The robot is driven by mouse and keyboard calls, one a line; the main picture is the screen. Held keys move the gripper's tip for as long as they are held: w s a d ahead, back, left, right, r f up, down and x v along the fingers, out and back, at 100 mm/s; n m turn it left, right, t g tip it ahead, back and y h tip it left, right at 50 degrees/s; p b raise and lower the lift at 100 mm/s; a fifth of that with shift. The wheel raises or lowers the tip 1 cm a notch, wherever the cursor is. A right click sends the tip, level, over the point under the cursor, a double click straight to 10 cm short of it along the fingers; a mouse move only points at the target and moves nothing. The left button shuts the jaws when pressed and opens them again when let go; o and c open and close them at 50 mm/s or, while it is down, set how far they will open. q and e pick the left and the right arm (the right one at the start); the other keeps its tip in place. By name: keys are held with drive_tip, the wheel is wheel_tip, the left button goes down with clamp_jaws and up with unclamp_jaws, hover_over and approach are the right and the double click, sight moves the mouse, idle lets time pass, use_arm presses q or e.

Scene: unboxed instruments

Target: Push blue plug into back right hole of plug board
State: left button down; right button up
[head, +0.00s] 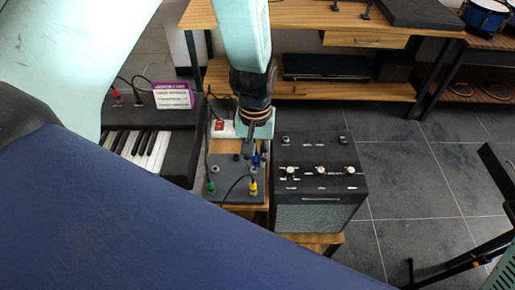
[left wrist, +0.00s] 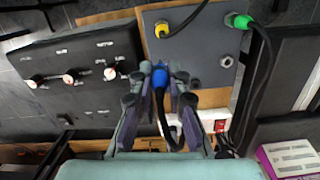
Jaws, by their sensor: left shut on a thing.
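The grey plug board (head: 232,172) lies between the keyboard and the black amplifier. A green plug (head: 211,187) stands at its front left and a yellow plug (head: 253,187) at its front right. My left gripper (head: 252,148) reaches down over the back right corner. It is shut on the blue plug (left wrist: 160,76), which also shows just below the fingers in the head view (head: 256,160). In the left wrist view, the plug's tip is at the board's back right area; I cannot tell how deep it sits. A bare metal socket (left wrist: 226,61) shows at the back left. My right gripper is not in view.
The black amplifier (head: 318,168) with knobs stands close on the right. The keyboard (head: 150,145) and a purple-white box (head: 173,96) are on the left. A white power strip (head: 222,129) lies behind the board. Black cables run around the board.

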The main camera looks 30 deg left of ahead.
use_arm(q)
drive_tip(key=w+a+f+n, duration=0.1)
drive_tip(key=n, duration=0.1)
drive_tip(key=w+a+f+n, duration=0.1)
drive_tip(key=n, duration=0.1)
drive_tip(key=shift+w+a+f, duration=0.1)
drive_tip(key=shift+w+a, duration=0.1)
drive_tip(key=shift+w, duration=0.2)
drive_tip(key=shift+f+b, duration=0.4)
drive_tip(key=shift+b, duration=0.15)
wheel_tip(320, 180, down, 2)
drive_tip(key=shift+w+d+f+b, duration=0.1)
drive_tip(key=shift+d+b, duration=0.05)
drive_tip(key=shift+b, duration=0.85)
drive_tip(key=shift+f+b, duration=0.2)
drive_tip(key=shift+b, duration=0.1)
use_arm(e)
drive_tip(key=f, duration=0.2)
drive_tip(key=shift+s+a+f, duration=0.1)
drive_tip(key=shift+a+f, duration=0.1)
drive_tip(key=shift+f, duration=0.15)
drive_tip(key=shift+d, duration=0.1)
